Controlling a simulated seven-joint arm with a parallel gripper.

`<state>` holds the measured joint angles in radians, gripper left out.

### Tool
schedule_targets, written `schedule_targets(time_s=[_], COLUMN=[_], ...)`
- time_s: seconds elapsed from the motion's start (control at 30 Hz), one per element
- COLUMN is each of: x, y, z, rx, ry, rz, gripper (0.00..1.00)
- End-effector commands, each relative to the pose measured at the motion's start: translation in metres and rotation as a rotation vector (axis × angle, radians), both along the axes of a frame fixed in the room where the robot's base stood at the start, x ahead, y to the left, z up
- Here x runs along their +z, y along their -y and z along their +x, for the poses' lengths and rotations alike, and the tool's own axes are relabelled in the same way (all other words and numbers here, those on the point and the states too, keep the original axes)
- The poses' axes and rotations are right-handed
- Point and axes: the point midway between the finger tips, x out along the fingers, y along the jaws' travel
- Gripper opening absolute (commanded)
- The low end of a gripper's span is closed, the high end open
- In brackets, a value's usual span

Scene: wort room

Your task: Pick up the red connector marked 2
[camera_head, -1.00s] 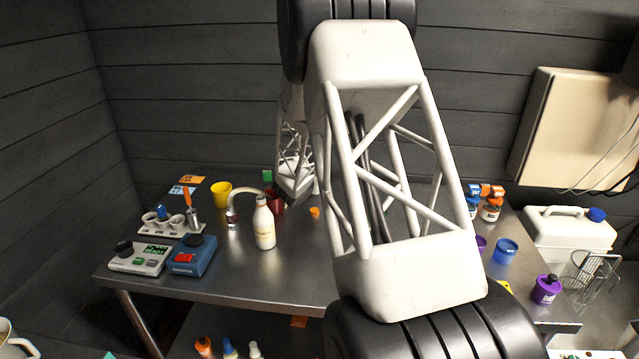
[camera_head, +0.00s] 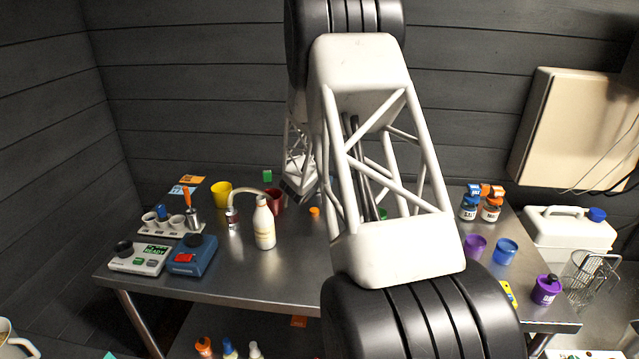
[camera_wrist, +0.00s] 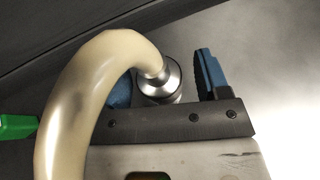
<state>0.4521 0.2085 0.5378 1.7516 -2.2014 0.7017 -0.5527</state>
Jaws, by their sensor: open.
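A pale hose (camera_head: 247,191) arches over the steel table in the head view. At its left end a small fitting (camera_head: 232,216) with a dark reddish part stands near the table top; no number can be read on it. In the wrist view the hose (camera_wrist: 75,95) curves close to the camera and ends in a shiny metal fitting (camera_wrist: 158,82). My gripper (camera_wrist: 165,80) is open, with one blue finger right of the fitting and the other partly hidden behind the hose. No red connector shows clearly in the wrist view.
A white bottle (camera_head: 264,228), a red cup (camera_head: 277,199) and a yellow cup (camera_head: 221,193) stand close to the hose. A white rack (camera_head: 170,229) and two devices are at left. Jars and cups stand at right. The table's front middle is clear.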

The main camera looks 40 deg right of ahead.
Motion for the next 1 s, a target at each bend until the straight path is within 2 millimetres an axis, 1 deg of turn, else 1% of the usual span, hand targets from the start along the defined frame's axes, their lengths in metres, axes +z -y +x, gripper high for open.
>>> schedule_targets(time_s=[0.57,0.9,0.97,1.0], x=[-0.0003,-0.0002,0.0001,0.0001], y=[0.0006,0.0005,0.0006,0.0006], z=[0.0003,0.0004,0.0005,0.0005], rx=[0.000,0.000,0.000,0.000], ry=[0.000,0.000,0.001,0.001], rz=[0.000,0.000,0.000,0.000], gripper=[0.69,0.17,0.08,0.07])
